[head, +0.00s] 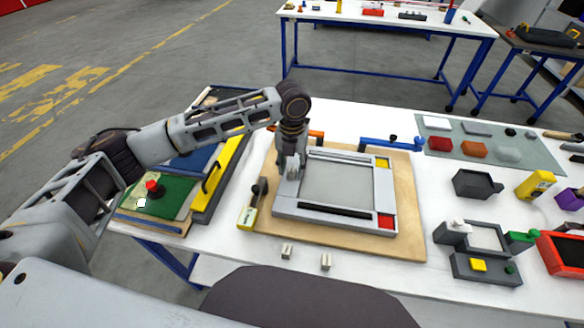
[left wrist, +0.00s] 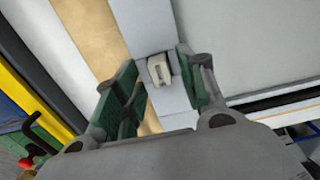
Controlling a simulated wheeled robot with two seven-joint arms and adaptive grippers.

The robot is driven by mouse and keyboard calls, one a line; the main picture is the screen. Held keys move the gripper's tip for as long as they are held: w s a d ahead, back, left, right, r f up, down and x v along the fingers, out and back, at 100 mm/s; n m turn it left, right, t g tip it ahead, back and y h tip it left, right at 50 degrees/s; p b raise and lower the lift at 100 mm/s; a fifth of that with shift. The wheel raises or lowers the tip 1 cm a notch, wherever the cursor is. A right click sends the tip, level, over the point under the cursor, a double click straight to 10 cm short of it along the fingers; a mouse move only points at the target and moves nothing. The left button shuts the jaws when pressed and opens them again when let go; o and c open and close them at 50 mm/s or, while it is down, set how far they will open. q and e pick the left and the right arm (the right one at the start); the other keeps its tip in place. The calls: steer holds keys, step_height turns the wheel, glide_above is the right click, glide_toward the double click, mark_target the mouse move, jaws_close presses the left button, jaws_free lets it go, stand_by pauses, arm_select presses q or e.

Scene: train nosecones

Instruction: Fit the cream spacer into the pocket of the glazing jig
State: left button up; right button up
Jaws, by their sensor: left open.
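The glazing jig is a light grey frame (head: 330,214) around a pale panel, on a wooden board. The cream spacer (left wrist: 159,70) sits at a dark-edged pocket in the frame's left bar; it also shows small under the gripper in the head view (head: 292,173). I cannot tell how deep it sits. My left gripper (head: 290,163) points down over this bar. In the left wrist view, its green-padded fingers (left wrist: 155,85) stand open on either side of the spacer, with a gap visible to the right finger. My right gripper is not in view.
Two small pale blocks (head: 287,251) lie on the white table (head: 225,238) in front of the board. A yellow-handled clamp (head: 250,212) stands at the board's left. Blue (head: 392,143) and orange clamps are behind. Grey fixtures (head: 480,250) stand to the right.

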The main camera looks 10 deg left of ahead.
mark_target(292, 169)
arm_select(q)
step_height(292, 169, up, 5)
step_height(292, 169, up, 6)
steer(key=shift+f, duration=0.1)
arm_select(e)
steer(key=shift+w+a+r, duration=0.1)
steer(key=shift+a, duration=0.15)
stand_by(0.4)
